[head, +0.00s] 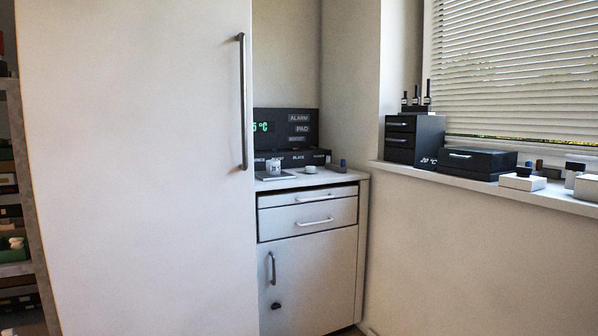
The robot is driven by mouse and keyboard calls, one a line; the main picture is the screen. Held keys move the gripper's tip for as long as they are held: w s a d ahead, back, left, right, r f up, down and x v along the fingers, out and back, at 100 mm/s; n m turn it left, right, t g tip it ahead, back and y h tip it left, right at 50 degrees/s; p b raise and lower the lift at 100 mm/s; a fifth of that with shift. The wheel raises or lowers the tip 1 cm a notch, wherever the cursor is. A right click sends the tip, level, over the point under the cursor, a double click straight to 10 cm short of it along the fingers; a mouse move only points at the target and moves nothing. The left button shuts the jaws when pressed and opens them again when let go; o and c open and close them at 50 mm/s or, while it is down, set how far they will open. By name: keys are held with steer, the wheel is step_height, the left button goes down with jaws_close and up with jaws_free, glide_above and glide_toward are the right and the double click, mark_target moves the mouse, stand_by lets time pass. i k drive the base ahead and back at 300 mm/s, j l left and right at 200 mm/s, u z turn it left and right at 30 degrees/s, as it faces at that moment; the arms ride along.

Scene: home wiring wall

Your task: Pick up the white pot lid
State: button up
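I cannot make out the white pot lid for certain. A small white round piece (311,169) lies on the top of the low cabinet (347,176), and it may be the lid, but it is too small to tell. A small pale pot-like object (274,168) stands to its left on a grey plate. White pieces also sit on the window sill at the right, among them a flat white box (522,182) with a dark knob-like piece on it. My gripper is not in view.
A tall white door (140,160) with a long handle (242,100) fills the left and hides part of the cabinet top. A dark alarm panel (285,128) stands behind the cabinet top. Black drawer boxes (413,140) stand on the window sill (450,178). Shelves (12,190) show far left.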

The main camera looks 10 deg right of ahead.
mark_target(308, 169)
steer(key=i+z, duration=0.25)
steer(key=i, duration=0.7)
